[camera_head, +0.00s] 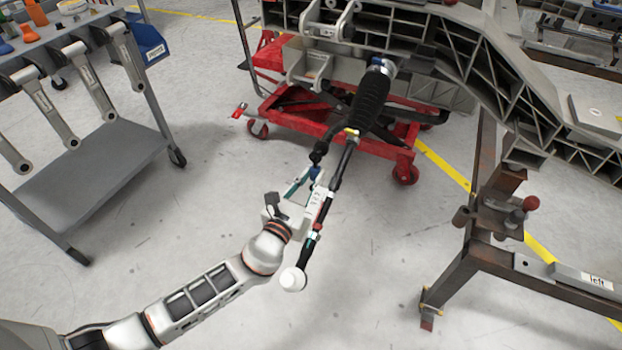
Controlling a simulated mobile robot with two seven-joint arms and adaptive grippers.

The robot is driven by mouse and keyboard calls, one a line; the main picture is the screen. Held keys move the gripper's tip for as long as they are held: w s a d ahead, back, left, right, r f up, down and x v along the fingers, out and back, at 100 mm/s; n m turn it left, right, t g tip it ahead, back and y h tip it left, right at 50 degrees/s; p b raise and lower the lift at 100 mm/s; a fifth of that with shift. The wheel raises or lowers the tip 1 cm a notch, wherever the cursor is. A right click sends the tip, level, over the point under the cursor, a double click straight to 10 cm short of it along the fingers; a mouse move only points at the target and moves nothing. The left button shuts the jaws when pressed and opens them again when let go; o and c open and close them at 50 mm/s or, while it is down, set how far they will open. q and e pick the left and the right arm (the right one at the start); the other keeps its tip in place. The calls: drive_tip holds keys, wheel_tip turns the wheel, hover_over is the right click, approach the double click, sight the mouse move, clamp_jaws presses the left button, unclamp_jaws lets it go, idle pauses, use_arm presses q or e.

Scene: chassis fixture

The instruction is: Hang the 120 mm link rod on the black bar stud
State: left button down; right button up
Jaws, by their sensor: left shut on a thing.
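My left gripper (315,175) reaches in from the lower left and is shut on a small dark piece with a blue part (318,156), which I take to be the link rod. Most of it is hidden by the fingers, and its size cannot be read. The black bar (344,160) runs down from a ribbed black boot (368,105) under the chassis, passing just right of my gripper. Its lower part has coloured bands and a white rounded end (292,279). I cannot make out a stud, or whether the held piece touches the bar. My right gripper is not in view.
A grey cart (95,175) with several hanging arms stands at the left. A red wheeled lift (400,160) is under the grey chassis (440,50). A brown steel stand (478,255) is at the right. The floor below the bar is clear.

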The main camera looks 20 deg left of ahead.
use_arm(q)
drive_tip(key=shift+w, duration=0.25)
drive_tip(key=shift+w, duration=0.35)
drive_tip(key=shift+w, duration=0.3)
drive_tip(key=c, duration=1.8)
unclamp_jaws()
drive_tip(key=shift+c, duration=0.2)
drive_tip(key=shift+s, duration=0.15)
